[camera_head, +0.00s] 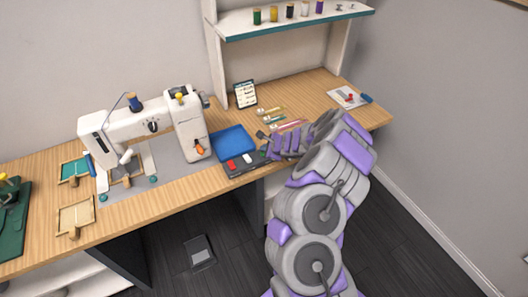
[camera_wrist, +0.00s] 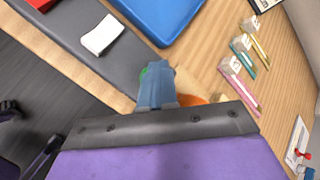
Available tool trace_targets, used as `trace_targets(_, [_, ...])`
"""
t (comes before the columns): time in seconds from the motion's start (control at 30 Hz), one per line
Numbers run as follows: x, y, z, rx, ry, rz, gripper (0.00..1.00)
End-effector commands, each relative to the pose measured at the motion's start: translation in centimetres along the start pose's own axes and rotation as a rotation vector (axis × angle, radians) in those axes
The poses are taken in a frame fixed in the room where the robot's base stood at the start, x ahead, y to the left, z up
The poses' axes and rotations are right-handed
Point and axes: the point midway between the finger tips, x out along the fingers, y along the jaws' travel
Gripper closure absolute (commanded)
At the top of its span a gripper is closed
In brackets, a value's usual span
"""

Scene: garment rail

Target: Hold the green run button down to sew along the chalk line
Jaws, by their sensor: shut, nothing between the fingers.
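The white sewing machine (camera_head: 186,128) stands on the wooden table left of my arm. A dark control strip (camera_head: 237,171) lies along the front edge, with a red button (camera_head: 231,165) and a white button (camera_head: 247,158). In the wrist view the white button (camera_wrist: 102,35) is clear, and a sliver of the green button (camera_wrist: 142,73) shows at my gripper's tip. My gripper (camera_wrist: 156,72) is shut and empty, over or against the green button; I cannot tell if it presses. The fingers hide most of the button. The chalk line cannot be made out.
A blue tray (camera_head: 233,142) sits just behind the strip. Several small tools lie right of it, and a tablet (camera_head: 245,94) stands behind. A shelf (camera_head: 290,22) holds thread spools. Wooden frames (camera_head: 76,215) lie at the left.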

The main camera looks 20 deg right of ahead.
Motion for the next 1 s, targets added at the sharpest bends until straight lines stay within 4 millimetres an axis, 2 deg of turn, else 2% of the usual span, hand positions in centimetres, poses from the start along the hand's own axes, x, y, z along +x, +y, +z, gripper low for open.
trace_targets(0.4, [-1.3, -0.9, 0.9, 0.000, 0.000, 0.000, 1.00])
trace_targets(0.83, [-1.5, -1.1, 1.1, 0.000, 0.000, 0.000, 1.00])
trace_targets(1.0, [-2.4, -1.8, 1.8, 0.000, -0.001, -0.001, 1.00])
